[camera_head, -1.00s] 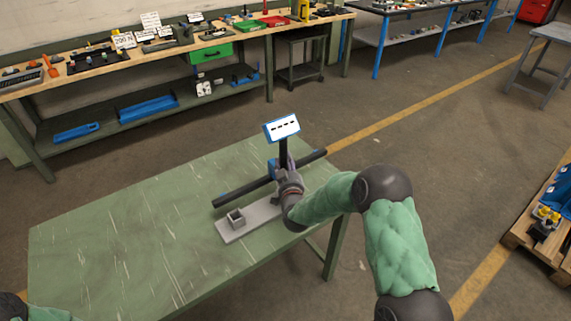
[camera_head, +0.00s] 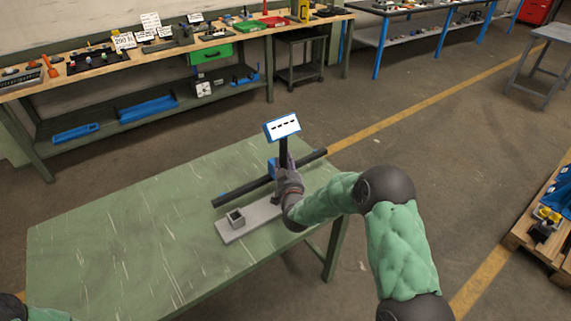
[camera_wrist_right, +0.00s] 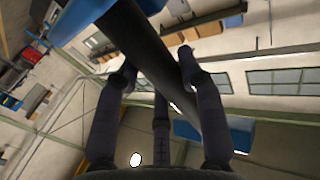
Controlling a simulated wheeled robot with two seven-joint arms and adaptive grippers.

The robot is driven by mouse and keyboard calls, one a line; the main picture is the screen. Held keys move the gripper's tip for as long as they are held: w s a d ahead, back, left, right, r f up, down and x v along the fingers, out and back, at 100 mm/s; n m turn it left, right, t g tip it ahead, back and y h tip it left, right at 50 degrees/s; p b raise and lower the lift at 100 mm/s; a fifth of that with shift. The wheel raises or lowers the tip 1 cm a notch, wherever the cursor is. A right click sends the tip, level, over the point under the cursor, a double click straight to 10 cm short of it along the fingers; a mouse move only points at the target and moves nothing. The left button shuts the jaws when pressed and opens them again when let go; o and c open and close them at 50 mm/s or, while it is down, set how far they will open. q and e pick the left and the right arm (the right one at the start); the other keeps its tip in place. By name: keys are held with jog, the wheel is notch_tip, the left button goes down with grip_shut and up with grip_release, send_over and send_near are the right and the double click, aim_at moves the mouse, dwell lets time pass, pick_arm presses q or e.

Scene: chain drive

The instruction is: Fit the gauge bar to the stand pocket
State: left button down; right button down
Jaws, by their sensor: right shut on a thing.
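A long dark bar (camera_head: 236,190) slants across the table's far side, with a blue block near its middle. A dark upright with a blue-framed display (camera_head: 282,127) rises beside it. My right gripper (camera_head: 287,177) is at the bar's middle. In the right wrist view, its fingers (camera_wrist_right: 160,85) are shut around a dark bar (camera_wrist_right: 150,50), with blue parts near both ends of the visible length. The gripper hides how bar and upright join. The grey stand plate (camera_head: 259,215) lies below, with a square open pocket (camera_head: 236,219) at its near left end. The left gripper is out of view.
The green table (camera_head: 130,245) is bare to the left of the stand. The bar's right end reaches past the table's edge in the picture. A workbench (camera_head: 150,65) with tools stands behind, and a pallet (camera_head: 540,235) lies at the right.

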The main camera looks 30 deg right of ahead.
jog(key=shift+r+b, duration=0.3)
jog(key=shift+r, duration=0.05)
dwell(0.9)
jog(key=shift+f+b, duration=3)
jog(key=shift+b, duration=0.05)
dwell(0.6)
jog(key=c, duration=0.7)
grip_release()
jog(key=shift+s+a+f, duration=0.1)
jog(key=shift+f, duration=0.45)
jog(key=v, duration=1.1)
jog(key=shift+s+r, duration=0.25)
jog(key=shift+s, duration=0.1)
jog(key=shift+a, duration=0.15)
